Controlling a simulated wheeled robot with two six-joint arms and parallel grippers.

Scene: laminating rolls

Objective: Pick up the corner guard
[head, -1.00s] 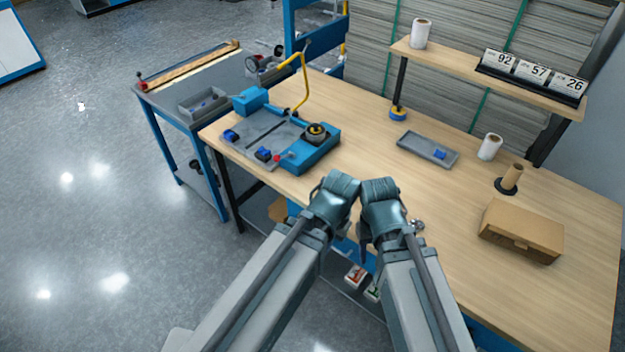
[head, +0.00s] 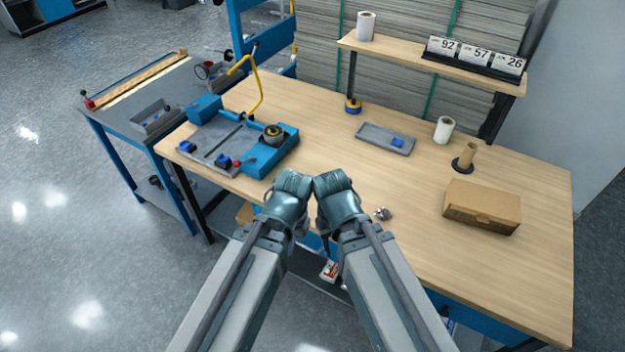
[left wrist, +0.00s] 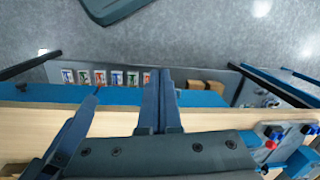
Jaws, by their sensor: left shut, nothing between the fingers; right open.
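I cannot tell for certain which thing is the corner guard. Small blue pieces lie on the grey and blue machine (head: 228,140) at the table's left end, and one blue piece (head: 398,142) lies in the grey tray (head: 372,134). A small silver item (head: 383,214) lies on the tabletop just right of my grippers. My left gripper (head: 288,192) is at the table's front edge, shut and empty; its fingers lie together in the left wrist view (left wrist: 161,105). My right gripper (head: 332,195) is close beside it, open, its fingertips mostly hidden in the head view.
A cardboard box (head: 482,208) stands on the right of the wooden table (head: 440,270). Behind it are a brown core on a dark base (head: 466,157) and a white roll (head: 443,130). A shelf (head: 425,64) rises at the back. Several small boxes (left wrist: 100,77) sit below the tabletop.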

